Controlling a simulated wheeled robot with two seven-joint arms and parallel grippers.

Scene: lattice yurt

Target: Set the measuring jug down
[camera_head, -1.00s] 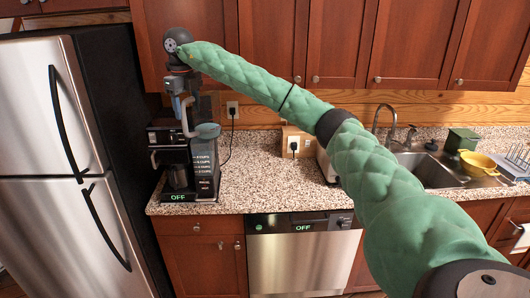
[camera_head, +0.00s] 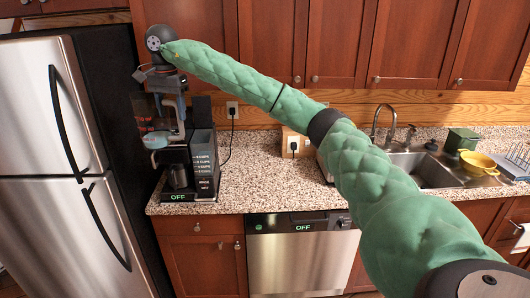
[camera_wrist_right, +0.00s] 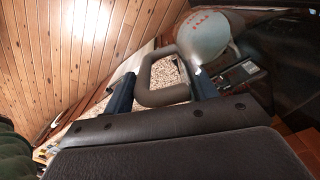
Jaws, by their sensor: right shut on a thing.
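The measuring jug is a pale, translucent cup with red markings and a grey loop handle. In the right wrist view the jug (camera_wrist_right: 205,38) is at top centre, its handle (camera_wrist_right: 155,84) between the two dark fingers. My right gripper (camera_wrist_right: 163,90) is shut on the jug. In the head view the jug (camera_head: 155,140) shows as a small bluish rim at the left, high in front of the coffee maker (camera_head: 205,180). My right gripper (camera_head: 176,125) hangs above it, its fingertips partly hidden. I cannot see anything touching the jug from below. My left gripper is out of view.
The speckled counter (camera_head: 255,180) is clear right of the coffee maker. A steel fridge (camera_head: 50,130) stands at the left edge. Upper cabinets (camera_head: 340,45) overhang the counter. A sink (camera_head: 425,170) and a yellow colander (camera_head: 478,162) are at the right.

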